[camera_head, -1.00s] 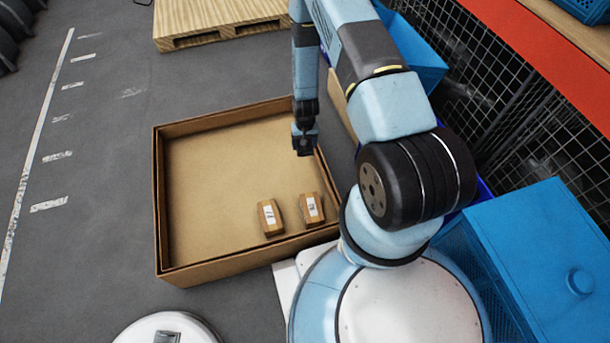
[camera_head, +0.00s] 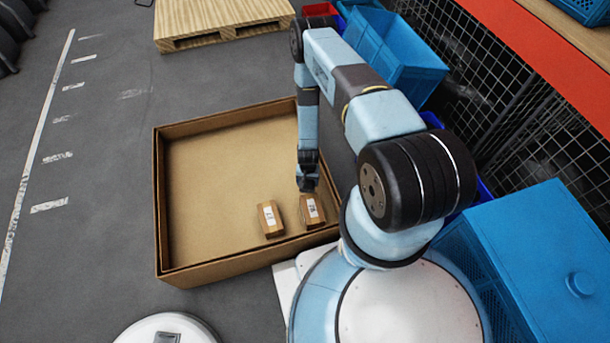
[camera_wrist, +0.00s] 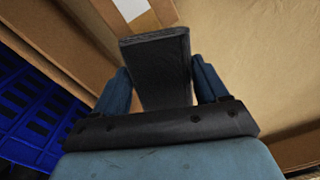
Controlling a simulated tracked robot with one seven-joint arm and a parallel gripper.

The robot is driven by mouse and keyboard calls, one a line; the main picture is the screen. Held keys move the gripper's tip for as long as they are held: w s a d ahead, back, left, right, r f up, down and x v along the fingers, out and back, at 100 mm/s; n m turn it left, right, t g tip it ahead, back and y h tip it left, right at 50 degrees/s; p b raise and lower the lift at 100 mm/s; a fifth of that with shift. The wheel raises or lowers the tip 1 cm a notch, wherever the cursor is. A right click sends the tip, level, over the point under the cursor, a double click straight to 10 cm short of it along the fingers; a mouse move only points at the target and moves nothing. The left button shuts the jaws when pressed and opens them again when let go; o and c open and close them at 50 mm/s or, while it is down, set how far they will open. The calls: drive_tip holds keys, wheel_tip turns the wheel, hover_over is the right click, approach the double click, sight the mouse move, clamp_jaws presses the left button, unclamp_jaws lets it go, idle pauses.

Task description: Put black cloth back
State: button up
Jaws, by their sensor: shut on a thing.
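My gripper (camera_head: 307,186) is over the right side of a large open cardboard box (camera_head: 158,214), close above the right one of two small brown packages. In the wrist view, my gripper (camera_wrist: 160,85) is shut on the black cloth (camera_wrist: 160,62), a dark folded, flat piece held upright between the two blue fingers. The cloth covers part of the view below it. In the head view the cloth is hard to tell apart from my dark gripper.
Two small brown packages with white labels, the left one (camera_head: 270,218) and the right one (camera_head: 313,210), lie in the box's near right part. The rest of the box floor is bare. Blue crates (camera_head: 398,52) stand at the right, and a wooden pallet (camera_head: 215,22) lies behind.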

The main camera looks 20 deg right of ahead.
drive_tip(key=w, duration=0.1)
drive_tip(key=w+f, duration=0.1)
drive_tip(key=w, duration=0.1)
drive_tip(key=w+f, duration=0.1)
drive_tip(key=w, duration=0.1)
drive_tip(key=shift+w+d+f, duration=0.2)
drive_tip(key=shift+w+f, duration=0.05)
drive_tip(key=w+f, duration=0.3)
drive_tip(key=f, duration=0.1)
drive_tip(key=shift+w+d+f, duration=0.15)
drive_tip(key=shift+w, duration=0.2)
drive_tip(key=shift+w+d+f, duration=0.1)
drive_tip(key=shift+w+f, duration=0.6)
drive_tip(key=shift+f, duration=0.1)
drive_tip(key=shift+w+f, duration=0.1)
drive_tip(key=shift+f, duration=1.5)
drive_tip(key=o, duration=1.3)
